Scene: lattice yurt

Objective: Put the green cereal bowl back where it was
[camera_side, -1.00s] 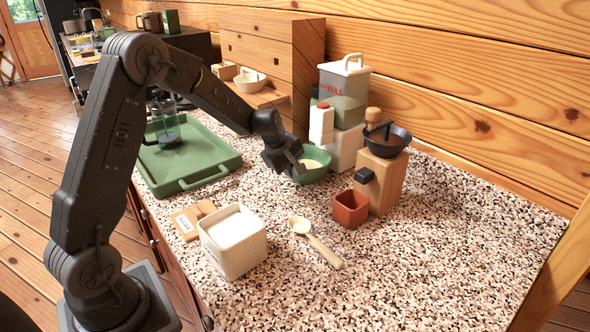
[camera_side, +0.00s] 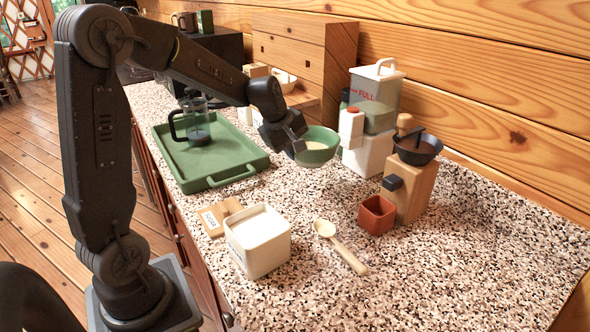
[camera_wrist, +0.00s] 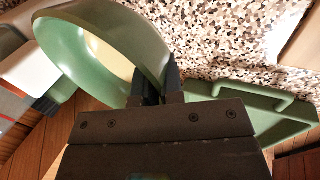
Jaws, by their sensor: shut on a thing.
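The green bowl (camera_side: 316,148), pale inside, is held by its rim in my gripper (camera_side: 298,143). In the side view it appears raised above the speckled counter, in front of the white box (camera_side: 368,155). The wrist view shows the bowl (camera_wrist: 152,42) large and close, its wall between the two dark fingers of my gripper (camera_wrist: 160,85). The bowl's underside and the exact height above the counter are not clear.
A green tray (camera_side: 188,175) with a French press (camera_side: 195,122) lies left. The counter's right front is clear.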

